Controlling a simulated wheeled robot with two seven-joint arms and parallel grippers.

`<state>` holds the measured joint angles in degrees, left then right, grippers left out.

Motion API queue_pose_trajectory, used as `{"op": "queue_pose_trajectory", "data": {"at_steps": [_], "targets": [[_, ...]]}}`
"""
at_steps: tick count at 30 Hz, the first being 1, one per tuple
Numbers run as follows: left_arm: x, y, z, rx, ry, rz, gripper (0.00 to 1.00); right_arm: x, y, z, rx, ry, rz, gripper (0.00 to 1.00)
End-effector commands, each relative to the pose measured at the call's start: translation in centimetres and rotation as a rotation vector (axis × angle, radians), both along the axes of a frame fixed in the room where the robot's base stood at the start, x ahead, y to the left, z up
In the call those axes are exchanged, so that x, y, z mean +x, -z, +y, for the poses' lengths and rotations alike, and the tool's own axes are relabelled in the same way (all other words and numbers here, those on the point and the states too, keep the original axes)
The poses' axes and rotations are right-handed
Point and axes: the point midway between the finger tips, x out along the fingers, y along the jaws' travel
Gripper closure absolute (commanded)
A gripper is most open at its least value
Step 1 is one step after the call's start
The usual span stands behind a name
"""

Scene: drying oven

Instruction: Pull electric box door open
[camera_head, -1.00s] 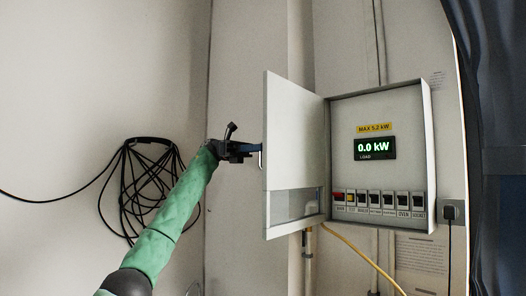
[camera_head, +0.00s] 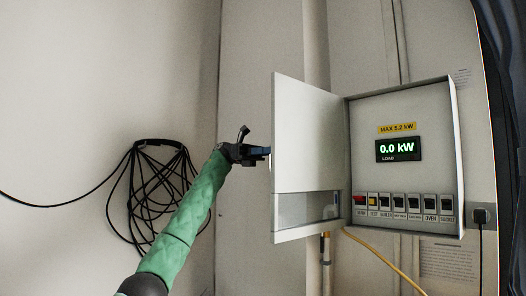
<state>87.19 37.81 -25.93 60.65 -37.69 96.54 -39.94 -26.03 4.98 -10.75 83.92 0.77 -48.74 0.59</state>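Inside show a lit display (camera_head: 398,149) reading 0.0 kW and a row of switches (camera_head: 402,205). My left gripper (camera_head: 262,152) is at the door's free left edge, its fingertips reaching to the edge. The handle is mostly hidden, and I cannot tell whether the fingers are closed on it. My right gripper is not in view.
A coil of black cable (camera_head: 150,190) hangs on the wall at the left. A yellow cable (camera_head: 385,258) runs down below the box. A black plug (camera_head: 480,216) sits in a socket at the right, near a dark curtain (camera_head: 505,120).

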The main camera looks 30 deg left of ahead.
Motion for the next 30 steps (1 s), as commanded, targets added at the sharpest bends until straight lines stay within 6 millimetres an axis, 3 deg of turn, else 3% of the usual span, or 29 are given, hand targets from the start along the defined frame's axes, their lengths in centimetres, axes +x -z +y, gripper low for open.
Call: {"op": "queue_pose_trajectory", "data": {"at_steps": [12,24,30], "targets": [[-0.1,0.0,0.1,0.001,0.002,-0.001,0.70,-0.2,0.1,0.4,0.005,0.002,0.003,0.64],[-0.2,0.0,0.1,-0.001,0.003,-0.003,0.70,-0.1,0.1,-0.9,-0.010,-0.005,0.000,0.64],[-0.2,-0.1,0.2,-0.001,0.003,-0.003,0.70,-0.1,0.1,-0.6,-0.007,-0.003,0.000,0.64]]}}
